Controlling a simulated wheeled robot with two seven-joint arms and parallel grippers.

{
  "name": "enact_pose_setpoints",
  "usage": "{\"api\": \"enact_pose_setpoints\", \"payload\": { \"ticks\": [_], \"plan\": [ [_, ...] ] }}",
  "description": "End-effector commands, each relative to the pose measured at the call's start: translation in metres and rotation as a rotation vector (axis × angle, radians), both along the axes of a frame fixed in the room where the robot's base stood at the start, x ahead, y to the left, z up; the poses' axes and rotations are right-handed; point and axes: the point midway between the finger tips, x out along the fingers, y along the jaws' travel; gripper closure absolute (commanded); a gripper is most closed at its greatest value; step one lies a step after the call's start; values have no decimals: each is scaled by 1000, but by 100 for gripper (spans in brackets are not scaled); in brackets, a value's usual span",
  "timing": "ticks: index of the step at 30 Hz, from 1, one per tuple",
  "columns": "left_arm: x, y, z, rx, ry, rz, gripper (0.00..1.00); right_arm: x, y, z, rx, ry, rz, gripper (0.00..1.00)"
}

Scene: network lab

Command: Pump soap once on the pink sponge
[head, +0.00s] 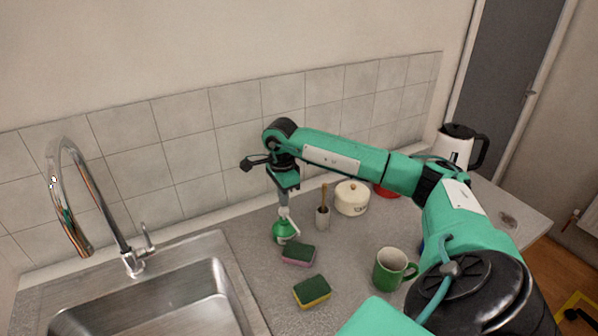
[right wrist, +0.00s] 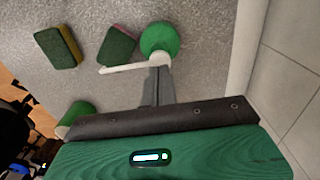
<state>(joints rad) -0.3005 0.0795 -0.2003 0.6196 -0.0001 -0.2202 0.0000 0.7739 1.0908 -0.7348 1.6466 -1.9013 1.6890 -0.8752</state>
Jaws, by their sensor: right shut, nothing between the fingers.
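A green soap bottle (head: 285,232) with a white pump stands upright on the counter; in the right wrist view the bottle (right wrist: 160,38) shows from above, and its white spout (right wrist: 120,69) points toward the sponge side. The pink sponge (head: 298,255) has a dark green top and lies just in front of the bottle; it also shows in the right wrist view (right wrist: 116,46). My right gripper (head: 284,207) is shut and empty, pointing down right over the pump head. It also shows in the right wrist view (right wrist: 158,80). I cannot tell whether it touches the pump. My left gripper is not in view.
A yellow sponge (head: 312,291) with a green top lies nearer. A green mug (head: 390,269) stands right of it. A brush holder (head: 322,217) and a cream pot (head: 351,198) stand behind. The sink (head: 224,302) and tap (head: 134,262) are left, a kettle (head: 457,147) at right.

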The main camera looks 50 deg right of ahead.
Motion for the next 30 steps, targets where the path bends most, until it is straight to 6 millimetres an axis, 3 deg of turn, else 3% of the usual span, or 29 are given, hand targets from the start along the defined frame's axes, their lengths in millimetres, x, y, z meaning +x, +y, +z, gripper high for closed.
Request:
{"api": "enact_pose_setpoints", "payload": {
  "ticks": [17, 30],
  "plan": [
    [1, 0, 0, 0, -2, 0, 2, 0, 0, 0, 0, 0, 0, 100],
    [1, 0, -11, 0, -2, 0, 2, 0, 0, -14, -1, 1, 0, 100]
  ]
}}
